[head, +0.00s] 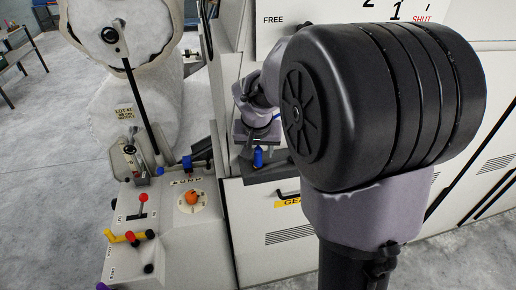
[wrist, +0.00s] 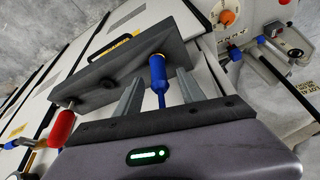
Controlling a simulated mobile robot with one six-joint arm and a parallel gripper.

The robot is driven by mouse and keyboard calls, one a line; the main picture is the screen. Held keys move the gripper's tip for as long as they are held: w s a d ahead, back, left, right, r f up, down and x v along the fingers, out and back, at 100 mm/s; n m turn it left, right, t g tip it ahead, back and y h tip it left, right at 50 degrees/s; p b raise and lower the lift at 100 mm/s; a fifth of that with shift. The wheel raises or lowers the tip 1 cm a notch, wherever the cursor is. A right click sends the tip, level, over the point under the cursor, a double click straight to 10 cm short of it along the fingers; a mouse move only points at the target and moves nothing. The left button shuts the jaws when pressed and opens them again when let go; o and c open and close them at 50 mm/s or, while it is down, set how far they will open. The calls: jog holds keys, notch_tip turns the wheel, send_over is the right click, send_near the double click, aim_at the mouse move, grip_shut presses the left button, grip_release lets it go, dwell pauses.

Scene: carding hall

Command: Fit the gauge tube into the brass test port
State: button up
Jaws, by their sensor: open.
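In the wrist view a blue tool-like piece (wrist: 157,72), probably the gauge tube, has a tan end at a dark grey rack (wrist: 105,82) and a thinner blue shaft toward my palm. My gripper (wrist: 158,92) is open, with one finger on each side of the blue piece and visible gaps. In the head view a blue piece (head: 258,157) shows at the dark rack (head: 268,172) under my gripper (head: 255,135), which is partly hidden by my arm. I cannot make out the brass test port with certainty.
A red-handled piece (wrist: 62,128) is at the rack's left end in the wrist view. Left of the rack, a white console (head: 165,225) carries an orange knob (head: 193,197), a red-topped lever (head: 143,198) and a yellow pipe (head: 122,237). White cabinet panels (head: 265,215) stand behind.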

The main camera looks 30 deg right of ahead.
jog(key=p+v, duration=0.2)
jog(key=v, duration=1.5)
jog(key=shift+r, duration=0.25)
jog(key=shift+f, duration=0.15)
